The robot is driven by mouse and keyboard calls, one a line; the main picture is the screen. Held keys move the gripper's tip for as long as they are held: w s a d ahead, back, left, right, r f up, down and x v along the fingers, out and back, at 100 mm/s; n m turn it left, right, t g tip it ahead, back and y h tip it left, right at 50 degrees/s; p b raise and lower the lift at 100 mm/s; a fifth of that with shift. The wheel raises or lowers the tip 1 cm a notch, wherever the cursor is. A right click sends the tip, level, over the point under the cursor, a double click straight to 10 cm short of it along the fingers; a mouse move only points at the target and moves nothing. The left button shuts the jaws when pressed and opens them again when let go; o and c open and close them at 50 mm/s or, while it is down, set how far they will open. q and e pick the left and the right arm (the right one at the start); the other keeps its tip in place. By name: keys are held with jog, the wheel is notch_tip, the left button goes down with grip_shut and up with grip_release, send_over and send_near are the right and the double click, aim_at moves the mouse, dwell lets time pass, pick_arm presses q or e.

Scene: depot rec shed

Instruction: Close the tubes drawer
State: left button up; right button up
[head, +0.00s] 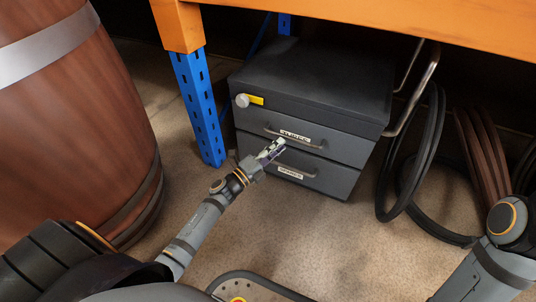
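A dark grey drawer cabinet (310,78) stands on the floor under an orange bench. Its upper drawer (343,147) has a bar handle (272,131) and a white label (295,136). Its lower drawer (335,182) has a similar handle and a label (290,173). The lettering is too small to read surely. Both drawer fronts look about level with the cabinet face. My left gripper (275,148) is in front of the upper drawer, just below its label, and hides part of both fronts. Contact and finger opening are unclear. My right gripper is outside the picture.
A blue post (198,105) stands left of the cabinet and carries the orange bench (400,18). A wooden barrel (75,120) fills the left side. A bent metal tube (415,95) and black hoses (410,185) are at the right. The floor (300,225) before the cabinet is clear.

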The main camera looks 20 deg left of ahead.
pick_arm(q)
jog(key=v, duration=0.6)
